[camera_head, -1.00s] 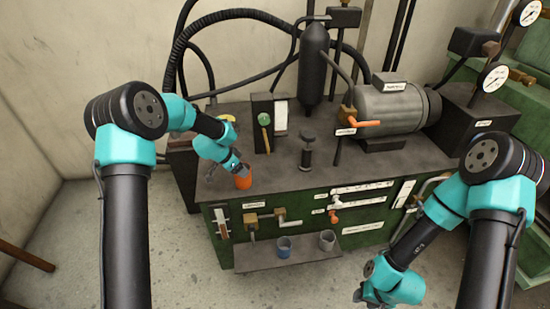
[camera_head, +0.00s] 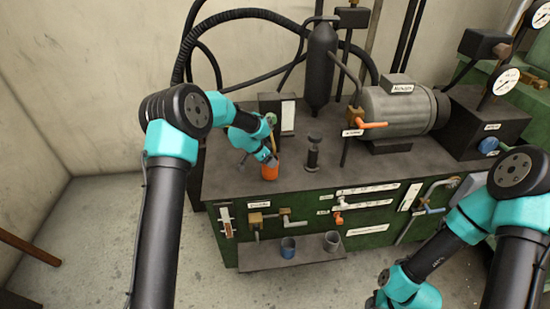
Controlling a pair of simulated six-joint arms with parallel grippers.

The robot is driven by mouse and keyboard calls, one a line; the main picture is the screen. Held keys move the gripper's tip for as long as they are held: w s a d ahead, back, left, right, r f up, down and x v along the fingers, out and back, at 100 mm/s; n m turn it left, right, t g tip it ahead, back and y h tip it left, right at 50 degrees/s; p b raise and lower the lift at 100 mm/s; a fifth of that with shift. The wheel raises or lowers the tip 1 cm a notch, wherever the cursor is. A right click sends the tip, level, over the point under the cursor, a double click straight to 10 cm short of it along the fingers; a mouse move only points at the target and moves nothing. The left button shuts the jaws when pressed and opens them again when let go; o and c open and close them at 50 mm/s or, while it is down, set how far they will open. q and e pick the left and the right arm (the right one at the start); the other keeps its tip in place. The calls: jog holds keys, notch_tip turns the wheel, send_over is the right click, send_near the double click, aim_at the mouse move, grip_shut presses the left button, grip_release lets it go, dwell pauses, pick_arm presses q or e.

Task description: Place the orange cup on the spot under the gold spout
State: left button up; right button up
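The orange cup (camera_head: 269,172) is upright at the tip of my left gripper (camera_head: 269,160), over the front part of the dark bench top. The gripper appears shut on its rim; I cannot tell whether the cup touches the bench top. The gold spout (camera_head: 256,218) is on the green front panel, below and left of the cup. The low shelf (camera_head: 258,258) lies under the spout and looks bare there. My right gripper (camera_head: 376,301) is low at the bottom edge, partly cut off, right of the shelf, far from the cup.
A dark plunger-like post (camera_head: 312,153) stands just right of the orange cup. Levers and pipes (camera_head: 340,209) stick out from the front panel.

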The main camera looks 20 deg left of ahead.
pick_arm(q)
jog(key=shift+w+d, duration=0.85)
jog(key=shift+s+f, duration=0.1)
jog(key=shift+f, duration=0.15)
jog(key=shift+f, duration=0.15)
jog(key=o, duration=1.2)
jog(key=shift+o, duration=0.2)
jog(key=v, duration=1.2)
